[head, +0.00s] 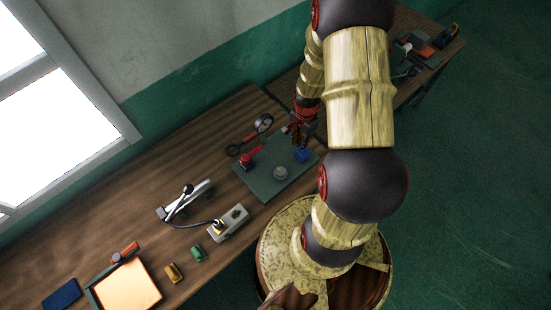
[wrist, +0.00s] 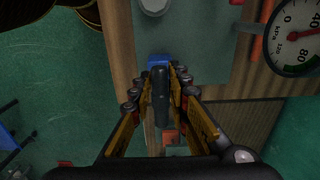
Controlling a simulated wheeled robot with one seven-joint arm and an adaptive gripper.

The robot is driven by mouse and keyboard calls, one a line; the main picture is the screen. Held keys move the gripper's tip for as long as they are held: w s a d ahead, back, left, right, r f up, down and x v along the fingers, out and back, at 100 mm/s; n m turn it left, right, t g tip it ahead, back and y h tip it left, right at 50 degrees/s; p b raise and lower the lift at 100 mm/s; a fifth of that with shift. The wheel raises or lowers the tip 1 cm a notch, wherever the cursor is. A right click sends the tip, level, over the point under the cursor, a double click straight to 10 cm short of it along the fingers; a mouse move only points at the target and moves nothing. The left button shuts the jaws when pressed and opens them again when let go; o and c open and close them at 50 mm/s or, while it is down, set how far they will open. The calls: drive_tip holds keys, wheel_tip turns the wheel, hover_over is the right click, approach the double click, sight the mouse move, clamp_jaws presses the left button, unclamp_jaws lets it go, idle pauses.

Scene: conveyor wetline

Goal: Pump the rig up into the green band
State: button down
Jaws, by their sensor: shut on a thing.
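The rig is a grey-green board (head: 262,183) on the bench. Its round white gauge (wrist: 293,35), marked in kPa, is cut off at the right edge of the wrist view; a green arc shows near 80, and I cannot tell the needle's reading. The gauge (head: 263,122) also shows edge-on in the head view. A blue block (head: 302,155) sits on the board, and it shows beyond my fingers in the wrist view (wrist: 158,59). My gripper (wrist: 160,85) is shut on a dark upright lever (wrist: 160,105) above the blue block. The lever's lower end is partly hidden.
A round grey knob (head: 280,173) and a red part (head: 251,160) stand on the board. To the left are a grey box (head: 229,223) with a cable, green (head: 198,253) and orange (head: 173,273) blocks, and a tray (head: 127,288).

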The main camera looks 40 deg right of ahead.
drive_tip(key=shift+r, duration=0.45)
wheel_tip(320, 180, down, 5)
drive_tip(key=b, duration=0.3)
drive_tip(key=shift+r, duration=0.25)
drive_tip(key=shift+r+p, duration=1.45)
drive_tip(key=shift+r, duration=0.85)
wheel_tip(320, 180, down, 5)
drive_tip(key=b, duration=0.3)
drive_tip(key=shift+r+b, duration=0.1)
drive_tip(key=shift+b, duration=0.25)
drive_tip(key=c, duration=1.7)
unclamp_jaws()
